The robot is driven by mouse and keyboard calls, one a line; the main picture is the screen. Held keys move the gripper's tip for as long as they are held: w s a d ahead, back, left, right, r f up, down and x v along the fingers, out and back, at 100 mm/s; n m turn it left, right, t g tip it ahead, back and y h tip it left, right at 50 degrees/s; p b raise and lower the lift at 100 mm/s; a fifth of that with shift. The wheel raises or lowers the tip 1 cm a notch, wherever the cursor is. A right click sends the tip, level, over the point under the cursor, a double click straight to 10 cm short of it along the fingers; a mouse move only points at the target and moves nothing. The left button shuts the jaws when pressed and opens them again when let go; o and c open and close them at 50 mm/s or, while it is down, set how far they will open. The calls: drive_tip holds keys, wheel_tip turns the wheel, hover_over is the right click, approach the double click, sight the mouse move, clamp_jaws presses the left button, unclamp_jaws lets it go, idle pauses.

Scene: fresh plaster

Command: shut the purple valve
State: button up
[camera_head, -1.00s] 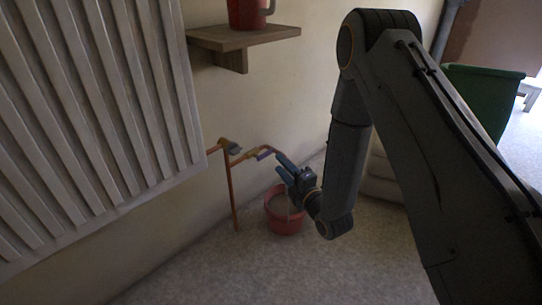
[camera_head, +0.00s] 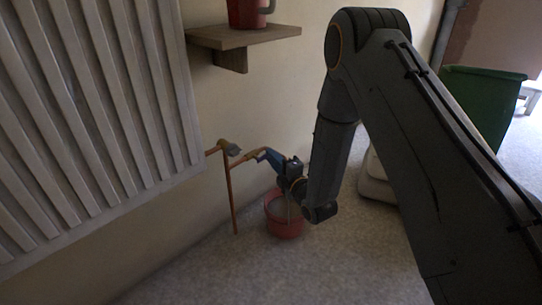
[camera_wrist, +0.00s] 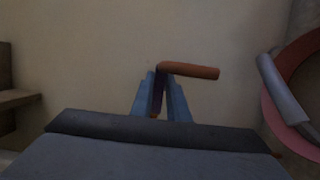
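The purple valve's handle (camera_wrist: 158,90) shows as a narrow strip between the two blue fingers of my gripper (camera_wrist: 160,92) in the wrist view. In the head view a small bit of purple (camera_head: 262,157) shows at the fingertips of my gripper (camera_head: 265,154). An orange copper pipe (camera_wrist: 190,71) runs right from the top of the handle in the wrist view. The fingers flank the handle, one on each side. I cannot tell whether they press on it. Most of the valve is hidden by the fingers.
A second valve with a grey handle (camera_head: 230,148) sits left on the same pipework (camera_head: 230,195). A red bucket (camera_head: 284,222) stands on the floor below my gripper. A ribbed radiator (camera_head: 90,120) and a wooden shelf (camera_head: 245,38) are on the wall. A green bin (camera_head: 478,98) stands right.

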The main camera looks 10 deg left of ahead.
drive_tip(key=n, duration=0.1)
drive_tip(key=r+n, duration=0.1)
drive_tip(key=n, duration=0.1)
drive_tip(key=n+y, duration=0.1)
drive_tip(key=shift+s+a+r+n+t, duration=0.15)
drive_tip(key=shift+s+n+t, duration=0.1)
drive_tip(key=shift+n+t, duration=0.15)
clamp_jaws()
drive_tip(key=n, duration=0.2)
drive_tip(key=r+n+y, duration=0.1)
drive_tip(key=shift+a+r+n, duration=0.15)
drive_tip(key=shift+n, duration=0.25)
drive_tip(key=n+y, duration=0.1)
drive_tip(key=n, duration=0.2)
drive_tip(key=s+n+g+y, duration=0.1)
drive_tip(key=n, duration=0.2)
drive_tip(key=a+r+n+y, duration=0.1)
drive_tip(key=n, duration=0.3)
drive_tip(key=shift+s+g+y, duration=0.3)
drive_tip(key=shift+s+y, duration=0.05)
drive_tip(key=shift+y, duration=0.05)
drive_tip(key=o, duration=0.8)
unclamp_jaws()
drive_tip(key=shift+a, duration=0.1)
